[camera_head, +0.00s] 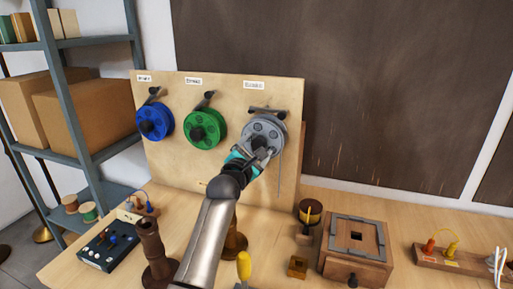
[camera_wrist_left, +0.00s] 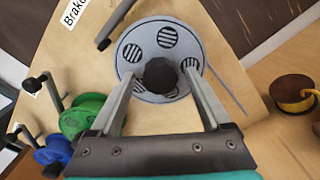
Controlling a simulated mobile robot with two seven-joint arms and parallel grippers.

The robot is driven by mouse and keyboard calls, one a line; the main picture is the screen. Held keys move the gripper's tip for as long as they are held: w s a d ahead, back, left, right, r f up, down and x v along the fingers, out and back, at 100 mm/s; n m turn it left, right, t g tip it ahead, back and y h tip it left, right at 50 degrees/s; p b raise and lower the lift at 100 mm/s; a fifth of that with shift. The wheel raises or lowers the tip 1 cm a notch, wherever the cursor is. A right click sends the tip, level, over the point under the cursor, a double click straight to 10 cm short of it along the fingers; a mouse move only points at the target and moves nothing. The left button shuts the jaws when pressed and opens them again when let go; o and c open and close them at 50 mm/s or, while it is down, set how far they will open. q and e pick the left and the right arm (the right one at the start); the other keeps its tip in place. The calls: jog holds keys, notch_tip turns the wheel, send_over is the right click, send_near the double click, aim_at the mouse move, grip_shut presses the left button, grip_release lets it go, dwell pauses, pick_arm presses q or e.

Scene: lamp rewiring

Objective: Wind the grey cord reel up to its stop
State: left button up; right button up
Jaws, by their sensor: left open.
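The grey cord reel (camera_head: 264,132) hangs at the right end of an upright wooden board, with a dark bracket above it and a thin grey cord hanging at its right. In the left wrist view the grey reel (camera_wrist_left: 140,50) faces me, with a dark knob (camera_wrist_left: 160,75) near its middle. My left gripper (camera_head: 261,152) is in front of the reel's lower part. In the wrist view its two fingers (camera_wrist_left: 160,80) are open, one on each side of the knob; I cannot tell whether they touch it. My right gripper is not in view.
A green reel (camera_head: 205,128) and a blue reel (camera_head: 154,121) hang to the left on the board (camera_head: 180,175). On the bench are a wooden box (camera_head: 356,249), a dark cup (camera_head: 310,211), a switch box (camera_head: 108,246) and a yellow-handled tool (camera_head: 244,266). A metal shelf (camera_head: 70,105) stands at left.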

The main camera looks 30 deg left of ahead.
pick_arm(q)
jog(key=shift+c, duration=0.3)
grip_shut()
dwell(0.4)
